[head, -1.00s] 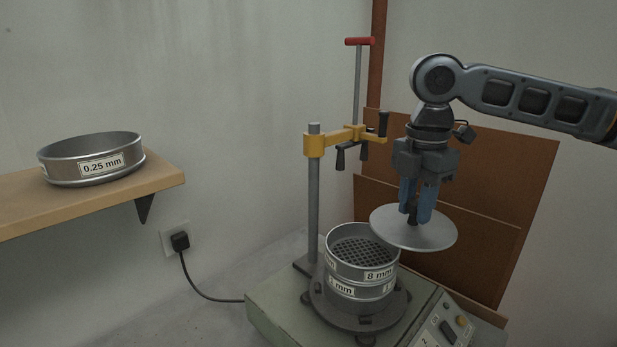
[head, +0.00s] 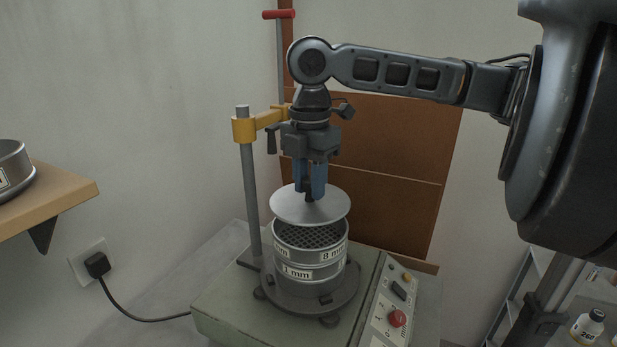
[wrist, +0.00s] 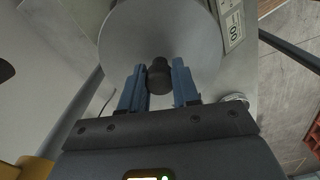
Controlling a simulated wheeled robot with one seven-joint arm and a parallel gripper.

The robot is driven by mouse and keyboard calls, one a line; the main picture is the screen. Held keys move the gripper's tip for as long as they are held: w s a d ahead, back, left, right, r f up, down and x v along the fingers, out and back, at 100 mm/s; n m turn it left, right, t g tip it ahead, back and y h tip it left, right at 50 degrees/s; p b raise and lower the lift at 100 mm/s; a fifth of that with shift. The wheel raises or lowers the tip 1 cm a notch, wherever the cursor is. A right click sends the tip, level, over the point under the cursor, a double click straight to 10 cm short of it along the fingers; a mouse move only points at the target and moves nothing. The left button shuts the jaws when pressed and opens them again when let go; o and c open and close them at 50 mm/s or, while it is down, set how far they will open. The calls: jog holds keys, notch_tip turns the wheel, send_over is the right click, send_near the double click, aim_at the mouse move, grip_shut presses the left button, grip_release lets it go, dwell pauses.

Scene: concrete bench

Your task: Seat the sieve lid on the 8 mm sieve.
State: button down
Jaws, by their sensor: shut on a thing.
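The sieve lid (head: 289,208) is a grey metal disc with a dark knob. My gripper (head: 310,190) is shut on the knob and holds the lid above the 8 mm sieve (head: 334,254), with a gap between them in the head view. The 8 mm sieve is the top of the stack, its dark mesh partly showing under the lid. The 1 mm sieve (head: 298,273) is below it. In the wrist view the lid (wrist: 130,40) lies between and beyond the blue fingers (wrist: 159,88) and hides the stack.
The stack stands on a shaker base (head: 235,308) with a control panel. A post with a yellow clamp arm (head: 244,130) stands close behind on the left. A shelf (head: 70,194) at left bears another sieve (head: 14,168). A small bottle (head: 588,325) is at lower right.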

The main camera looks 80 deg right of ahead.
aim_at(310, 200)
jog(key=shift+f+b, duration=1.3)
jog(key=shift+f, duration=0.55)
jog(key=shift+f, duration=0.6)
jog(key=c, duration=0.8)
grip_release()
jog(key=shift+o, duration=0.2)
jog(key=shift+r, duration=0.1)
notch_tip(310, 200, up, 8)
jog(key=shift+f+b, duration=0.2)
jog(key=shift+b, duration=0.2)
